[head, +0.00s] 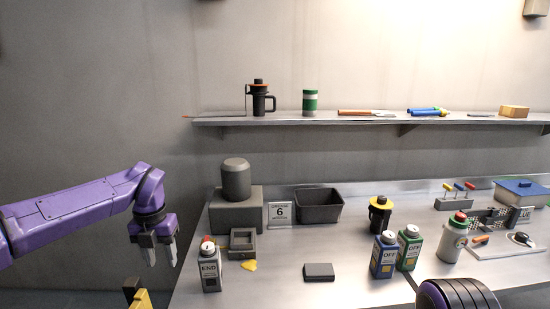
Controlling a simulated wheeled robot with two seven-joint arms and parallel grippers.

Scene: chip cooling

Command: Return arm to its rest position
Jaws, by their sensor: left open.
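My left gripper (162,250) hangs at the left of the head view with its fingers pointing down and spread apart. Nothing is between the fingers. It is beside the left edge of the metal table (270,285), apart from everything on it. My purple left arm (70,207) reaches in from the left edge. Of my right arm, only a dark ribbed purple-edged part (457,294) shows at the bottom right. The right gripper is out of view.
Near my left gripper stand an END bottle (210,268) and a grey box (243,243). A dark block (319,272), a black bin (319,206) and two OFF bottles (384,257) (409,248) are farther right. A shelf (350,119) runs along the wall.

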